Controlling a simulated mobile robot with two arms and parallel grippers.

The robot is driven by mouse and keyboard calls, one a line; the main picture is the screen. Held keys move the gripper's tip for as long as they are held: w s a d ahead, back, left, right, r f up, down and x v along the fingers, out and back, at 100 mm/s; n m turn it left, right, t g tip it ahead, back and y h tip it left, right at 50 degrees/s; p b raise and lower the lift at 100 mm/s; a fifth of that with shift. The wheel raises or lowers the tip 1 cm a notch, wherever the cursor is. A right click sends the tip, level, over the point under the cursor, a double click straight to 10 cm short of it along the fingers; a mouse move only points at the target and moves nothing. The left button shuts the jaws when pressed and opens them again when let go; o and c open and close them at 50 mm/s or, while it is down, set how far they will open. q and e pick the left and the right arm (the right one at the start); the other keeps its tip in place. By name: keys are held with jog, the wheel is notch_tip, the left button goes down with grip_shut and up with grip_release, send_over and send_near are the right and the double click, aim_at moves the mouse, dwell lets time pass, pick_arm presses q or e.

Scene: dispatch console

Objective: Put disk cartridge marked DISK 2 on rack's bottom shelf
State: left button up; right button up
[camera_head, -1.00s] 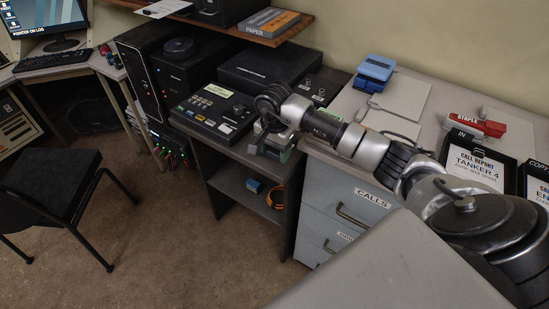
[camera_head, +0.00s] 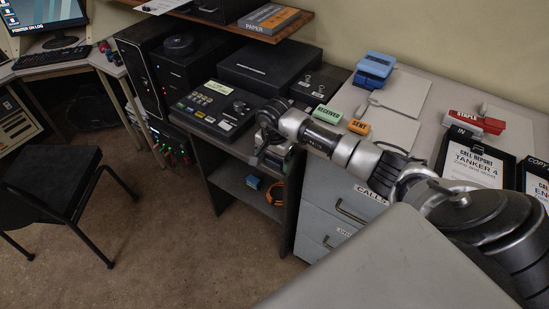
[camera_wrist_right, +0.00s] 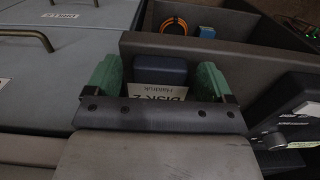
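The disk cartridge (camera_wrist_right: 160,69), dark blue with a white label reading DISK 2, sits between the green fingers of my right gripper (camera_wrist_right: 160,80) in the right wrist view. In the head view my right gripper (camera_head: 273,155) hangs at the front of the dark rack (camera_head: 225,157), just left of the grey drawer cabinet; the arm hides most of the cartridge there. The rack's shelf (camera_head: 240,191) shows lower down, below and left of the gripper. My left gripper is out of view.
An orange cable coil (camera_head: 275,194) and a small blue box (camera_head: 252,183) occupy the rack's shelf. The grey drawer cabinet (camera_head: 318,213) stands close on the right. A control panel (camera_head: 214,108) lies above the shelf. A black chair (camera_head: 60,180) stands left; floor between is clear.

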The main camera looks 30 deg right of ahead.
aim_at(274, 160)
jog(key=shift+r, duration=0.55)
notch_tip(274, 160, up, 11)
jog(key=b, duration=0.1)
jog(key=shift+r+b, duration=0.15)
jog(key=shift+b, duration=0.2)
